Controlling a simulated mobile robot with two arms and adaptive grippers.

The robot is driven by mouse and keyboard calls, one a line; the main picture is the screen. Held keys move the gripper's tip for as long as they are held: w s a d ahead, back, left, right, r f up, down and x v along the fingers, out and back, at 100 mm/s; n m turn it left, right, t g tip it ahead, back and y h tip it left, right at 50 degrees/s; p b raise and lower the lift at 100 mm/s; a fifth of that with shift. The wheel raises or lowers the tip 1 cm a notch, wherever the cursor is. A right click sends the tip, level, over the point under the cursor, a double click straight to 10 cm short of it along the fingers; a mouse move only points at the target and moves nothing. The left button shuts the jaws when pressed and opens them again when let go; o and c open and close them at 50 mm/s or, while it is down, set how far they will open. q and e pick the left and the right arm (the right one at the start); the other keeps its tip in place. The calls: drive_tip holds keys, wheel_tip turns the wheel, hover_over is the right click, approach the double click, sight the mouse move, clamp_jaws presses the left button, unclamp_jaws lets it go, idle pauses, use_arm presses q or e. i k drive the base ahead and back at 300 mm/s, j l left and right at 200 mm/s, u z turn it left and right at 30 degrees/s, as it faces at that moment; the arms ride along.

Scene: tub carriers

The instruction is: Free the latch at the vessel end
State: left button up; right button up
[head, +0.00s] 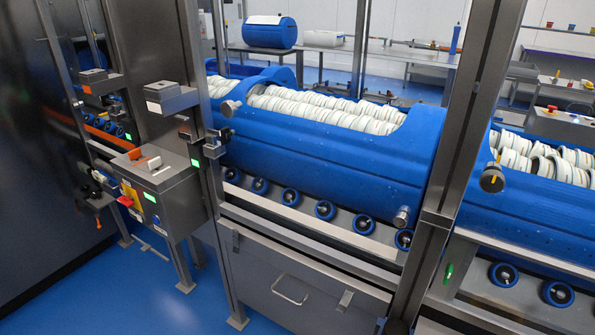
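A long blue tub carrier (330,165) rests on a roller rail, filled with rows of white rimmed discs. Its left end lies beside a steel post next to the dark vessel-like housing (35,190) at the left. A dark latch-like block (214,148) sits on that post against the carrier's left end; whether it is engaged is too small to tell. A round metal knob (230,107) shows just above it and another (401,216) at the carrier's lower right. Neither of my grippers is in view.
A control box (155,185) with rocker switches and a red knob stands in front of the left post. A second blue carrier (530,205) is at the right, behind another post with a yellow-marked round knob (491,178). Blue floor (120,290) is open at front left.

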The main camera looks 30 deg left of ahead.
sight(236, 240)
drive_tip(key=u, duration=1.35)
